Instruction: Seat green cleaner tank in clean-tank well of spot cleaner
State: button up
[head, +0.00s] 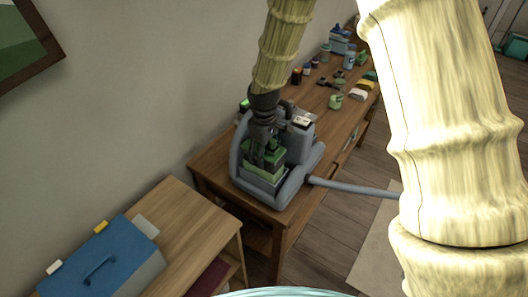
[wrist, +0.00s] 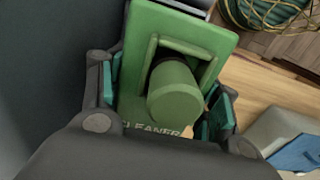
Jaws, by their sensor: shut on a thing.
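The green cleaner tank (wrist: 205,48) fills the middle of the wrist view, with a round green cap or knob and the lettering "CLEANER" on it. My gripper (wrist: 165,105) is shut on it, with teal pads on both sides. In the head view my gripper (head: 264,148) points down at the spot cleaner (head: 302,150), a grey machine on the wooden table. The green tank (head: 262,163) shows at the machine's front, at or in an open well. The fingers partly hide it, and I cannot tell whether its base touches the well floor.
A grey hose (head: 352,188) runs right from the machine. Several bottles, sponges and jars stand farther along the table (head: 325,128). A blue box (head: 103,262) sits on a lower wooden cabinet (head: 188,215) at the left. The wall is close behind the machine.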

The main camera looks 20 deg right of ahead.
jog(key=shift+f, duration=0.1)
jog(key=o, duration=1.4)
jog(key=shift+f, duration=0.1)
notch_tip(320, 180, up, 12)
jog(key=shift+r+b, duration=0.15)
jog(key=shift+b, duration=1.1)
